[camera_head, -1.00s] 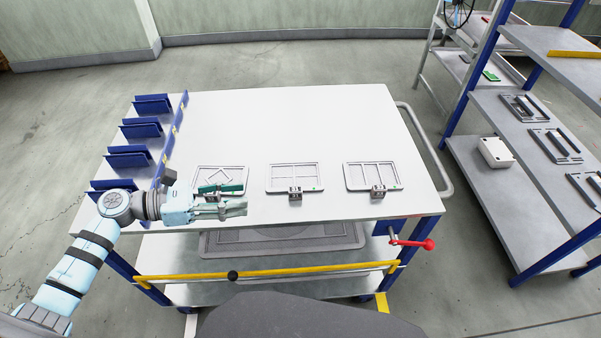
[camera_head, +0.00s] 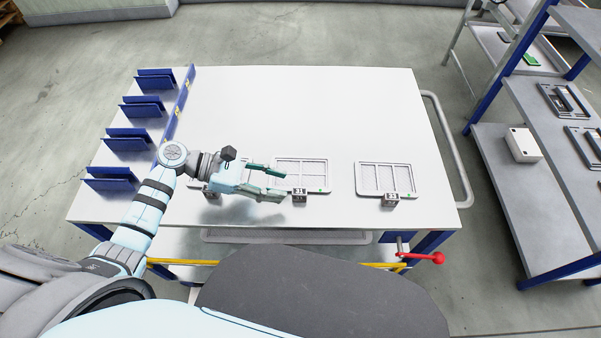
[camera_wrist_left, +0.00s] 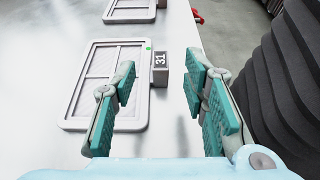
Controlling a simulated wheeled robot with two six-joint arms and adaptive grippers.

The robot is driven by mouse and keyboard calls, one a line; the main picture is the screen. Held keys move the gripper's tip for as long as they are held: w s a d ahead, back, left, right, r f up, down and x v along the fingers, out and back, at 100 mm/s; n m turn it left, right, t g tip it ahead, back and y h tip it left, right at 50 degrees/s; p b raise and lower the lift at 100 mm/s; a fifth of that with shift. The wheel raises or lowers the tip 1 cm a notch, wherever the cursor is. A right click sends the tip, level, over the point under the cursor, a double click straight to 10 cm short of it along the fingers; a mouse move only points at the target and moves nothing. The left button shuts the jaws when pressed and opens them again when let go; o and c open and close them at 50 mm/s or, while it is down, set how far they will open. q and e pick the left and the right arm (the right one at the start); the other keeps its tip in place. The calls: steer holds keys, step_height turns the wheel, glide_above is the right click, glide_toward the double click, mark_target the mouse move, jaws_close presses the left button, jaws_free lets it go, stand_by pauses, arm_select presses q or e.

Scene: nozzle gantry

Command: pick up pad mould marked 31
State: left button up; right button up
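The pad mould marked 31 (camera_head: 303,174) is a flat light-grey frame with inner bars, lying in the middle of the mould row at the table's near side. Its block tag (camera_head: 299,195) faces the near edge. In the left wrist view, the mould (camera_wrist_left: 108,78) and its "31" tag (camera_wrist_left: 160,68) lie just beyond my fingers. My left gripper (camera_head: 283,186) is open and empty, its teal-padded fingers reaching toward the mould's left side, above the table. In the wrist view, the open fingers (camera_wrist_left: 160,82) stand either side of the tag's line. My right gripper is not in view.
Another mould (camera_head: 386,180) lies to the right; a third is mostly hidden behind my left gripper. Blue slotted holders (camera_head: 128,140) line the table's left edge. A shelf rack (camera_head: 500,185) stands at right. The white tabletop (camera_head: 290,110) behind the moulds is clear.

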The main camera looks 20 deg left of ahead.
mark_target(299, 191)
arm_select(q)
steer(key=x, duration=0.4)
steer(key=shift+w+d+f+p, duration=0.1)
steer(key=shift+d+f+p, duration=0.05)
steer(key=shift+f+p, duration=0.2)
steer(key=shift+d+f, duration=0.15)
steer(key=shift+d, duration=0.15)
jaws_close()
